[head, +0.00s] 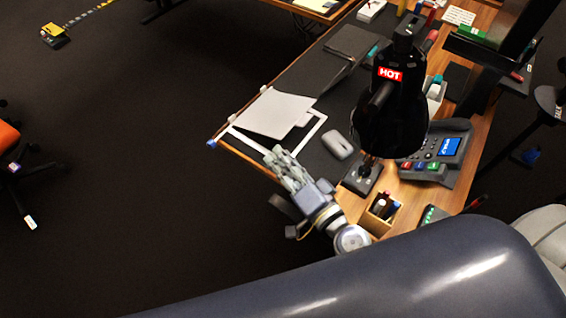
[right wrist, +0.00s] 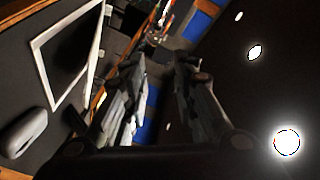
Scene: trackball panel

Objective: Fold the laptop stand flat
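The laptop stand is a white plate (head: 272,112) above a thin white frame (head: 318,124), at the desk's left edge in the head view. The plate looks raised at an angle over the frame; how steep I cannot tell. In the right wrist view the white frame (right wrist: 40,72) shows at the upper left around a dark area. My right gripper (head: 280,158) is just below the stand's near side in the head view, at the desk edge. Its fingers (right wrist: 158,75) are apart with nothing seen between them; contact with the stand is not visible. My left gripper is not in view.
A grey mouse (head: 338,145) lies right of the stand. A black lamp labelled HOT (head: 390,110) hangs over the desk. A phone (head: 437,152), a joystick box (head: 361,178) and a pen holder (head: 383,207) stand farther right. Open floor lies left of the desk.

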